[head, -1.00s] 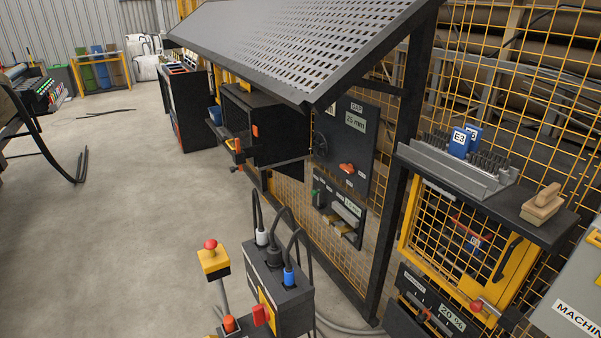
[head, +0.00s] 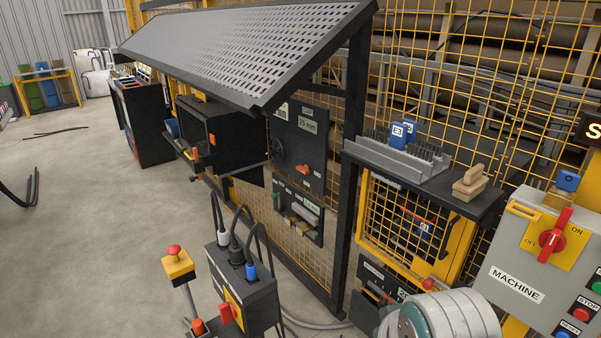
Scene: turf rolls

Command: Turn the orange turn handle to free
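The orange turn handle (head: 304,169) is on the dark panel (head: 311,143) marked GAP and 25 mm, under the sloped mesh canopy. It looks roughly crosswise, with small labels beside it that are too small to read, so I cannot tell which label it points to. A dark handwheel (head: 276,150) sits to its left on the same panel. My gripper is not in view; only a rounded grey part, apparently of my arm, shows at the bottom right, well apart from the handle.
A post with plugged cables (head: 243,290) and a yellow box with a red button (head: 178,263) stand in front of the panel. A ledge (head: 480,201) with a brush juts out at the right, beside the grey MACHINE box (head: 520,262).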

